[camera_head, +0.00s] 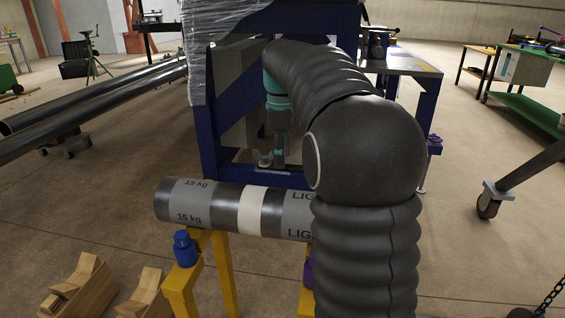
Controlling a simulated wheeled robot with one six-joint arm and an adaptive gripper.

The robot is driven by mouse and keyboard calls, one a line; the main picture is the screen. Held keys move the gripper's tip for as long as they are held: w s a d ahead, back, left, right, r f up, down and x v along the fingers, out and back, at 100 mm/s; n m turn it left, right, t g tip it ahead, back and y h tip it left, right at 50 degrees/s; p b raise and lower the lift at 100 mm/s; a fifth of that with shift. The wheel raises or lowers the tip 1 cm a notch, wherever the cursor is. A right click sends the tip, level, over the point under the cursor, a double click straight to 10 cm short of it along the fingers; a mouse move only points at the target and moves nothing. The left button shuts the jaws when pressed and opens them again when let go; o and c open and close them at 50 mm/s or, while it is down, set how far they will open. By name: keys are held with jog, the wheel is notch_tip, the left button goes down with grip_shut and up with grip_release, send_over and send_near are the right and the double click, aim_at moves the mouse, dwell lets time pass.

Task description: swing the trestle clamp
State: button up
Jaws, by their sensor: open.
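A dark pipe (222,208) with a white band and "15 kg" labels lies across yellow trestle stands (222,262). A blue knob-like part (185,248) sits at the top of the left trestle leg, below the pipe. It looks like part of a clamp, but I cannot tell its swing position. A purple part (308,268) shows partly behind my arm, at the right trestle. My gripper (266,160) is open and seems empty, small in view beyond the pipe, in front of the blue frame. My black-sleeved arm hides the pipe's right end and most of the right trestle.
A dark blue frame (208,150) with plastic wrap stands behind the pipe. Long dark pipes (90,108) lie at the left. Wooden blocks (85,290) sit at the lower left. A wheeled support (490,198) stands at the right. Open floor (110,205) lies to the left.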

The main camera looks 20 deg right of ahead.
jog(key=shift+f, duration=0.8)
jog(key=shift+c, duration=0.2)
grip_shut()
jog(key=shift+s+a+r+m+p, duration=0.1)
jog(key=shift+s+a+m+p, duration=0.05)
jog(key=shift+m+p, duration=0.2)
jog(key=shift+m, duration=0.45)
jog(key=shift+o, duration=0.2)
grip_release()
jog(key=shift+a, duration=0.1)
